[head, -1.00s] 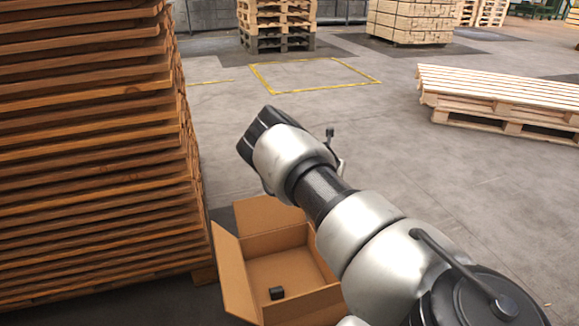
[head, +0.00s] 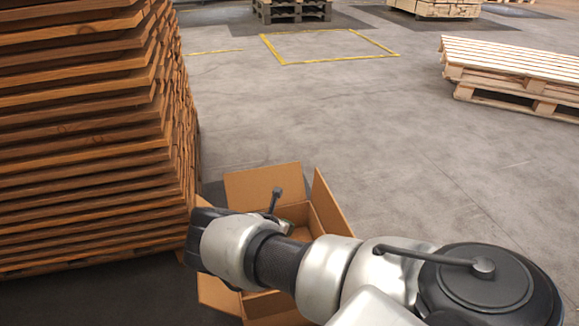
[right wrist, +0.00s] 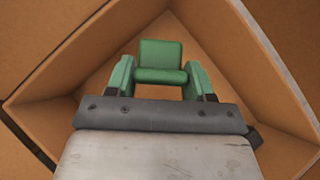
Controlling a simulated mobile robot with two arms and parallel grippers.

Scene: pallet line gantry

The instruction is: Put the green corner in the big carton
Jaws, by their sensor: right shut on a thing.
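The big carton (head: 262,186) stands open on the floor in the head view, its flaps spread. My right arm crosses over it and hides much of its inside. In the right wrist view my right gripper (right wrist: 160,84) is shut on the green corner (right wrist: 160,55). The carton's brown inner walls (right wrist: 268,62) surround the green corner in that view, so it is over or inside the opening. I cannot tell how far it is from the carton floor. In the head view the fingertips are mostly hidden behind the wrist. My left gripper is not in view.
A tall stack of brown boards (head: 90,150) stands close at the carton's left. A low stack of pale pallets (head: 515,75) lies at the right. The floor (head: 400,150) between is clear, with a yellow-marked square (head: 330,62) farther back.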

